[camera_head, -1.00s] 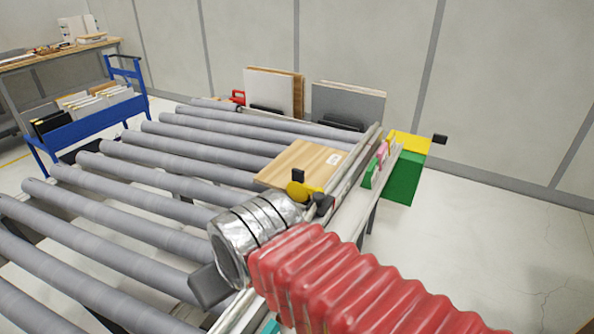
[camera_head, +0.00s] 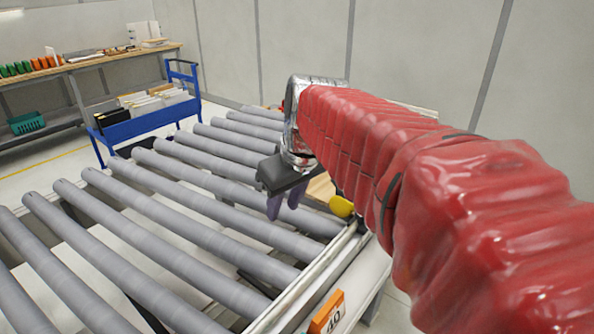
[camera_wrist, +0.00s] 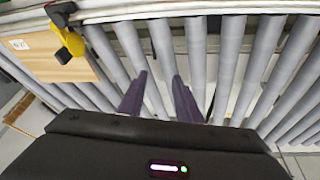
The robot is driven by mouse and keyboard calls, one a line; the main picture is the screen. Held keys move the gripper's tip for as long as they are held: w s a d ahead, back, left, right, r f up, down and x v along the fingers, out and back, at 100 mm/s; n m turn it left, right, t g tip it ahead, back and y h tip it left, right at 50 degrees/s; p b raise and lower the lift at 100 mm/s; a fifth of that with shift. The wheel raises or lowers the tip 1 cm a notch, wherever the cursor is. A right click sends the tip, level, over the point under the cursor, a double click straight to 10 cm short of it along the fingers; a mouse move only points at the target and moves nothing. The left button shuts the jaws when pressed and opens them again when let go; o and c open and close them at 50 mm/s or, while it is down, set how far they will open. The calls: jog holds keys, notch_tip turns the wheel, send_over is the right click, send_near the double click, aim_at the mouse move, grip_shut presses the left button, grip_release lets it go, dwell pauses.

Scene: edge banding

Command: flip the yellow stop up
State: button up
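The yellow stop (camera_head: 341,206) shows beside the conveyor's side rail, partly hidden behind my arm. In the wrist view the yellow stop (camera_wrist: 72,40) is at the upper left, with a black knob at one end and a black mount at the other. It overlaps the edge of a wooden panel. I cannot tell for sure whether it is up or down. My gripper (camera_head: 282,206) hangs over the rollers, left of the stop and apart from it. Its two purple fingers (camera_wrist: 160,78) are spread and empty, pointing at the rollers.
The wooden panel (camera_wrist: 45,66) lies on the rollers near the stop, labelled in white. The side rail (camera_wrist: 180,8) runs along the top of the wrist view. An orange number tag (camera_head: 327,313) is on the rail. A blue cart (camera_head: 145,117) stands behind the conveyor.

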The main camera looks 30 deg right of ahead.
jog(key=w+d+r+n, duration=0.1)
jog(key=w+d, duration=0.2)
jog(key=d, duration=0.4)
jog(key=w+d, duration=0.4)
jog(key=d, duration=0.2)
jog(key=n+y, duration=0.1)
jog(key=n, duration=0.1)
send_over(348, 203)
jog(key=s+d, duration=0.2)
notch_tip(348, 203, down, 2)
jog(key=shift+a, duration=0.2)
jog(key=x, duration=1.4)
jog(key=shift+s+a, duration=0.1)
jog(key=shift+a, duration=0.1)
jog(key=shift+r, duration=0.1)
grip_shut()
